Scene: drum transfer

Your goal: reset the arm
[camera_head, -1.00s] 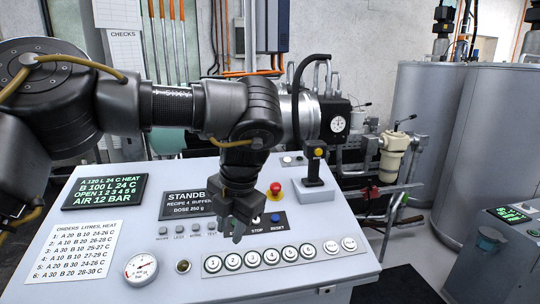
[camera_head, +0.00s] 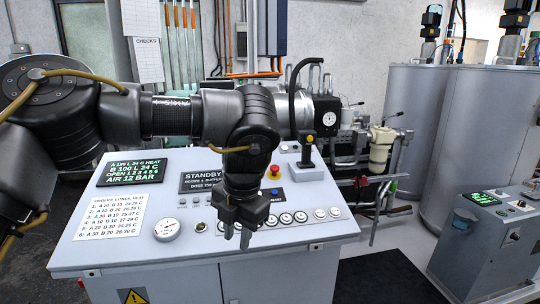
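My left gripper (camera_head: 237,232) hangs fingers down over the front of the sloped control panel (camera_head: 135,225), in front of the row of round numbered buttons (camera_head: 300,217). Nothing shows between its fingertips, which look slightly apart. My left arm comes in from the left and hides part of the panel, including some buttons and part of the STANDBY display (camera_head: 200,182). I cannot tell whether the fingers touch the panel. My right gripper is not in view.
A red knob (camera_head: 274,170) and a joystick (camera_head: 306,150) stand on the panel's right side. Large grey tanks (camera_head: 480,130) and a second console (camera_head: 490,240) stand to the right. A dark mat (camera_head: 385,277) lies on the floor between.

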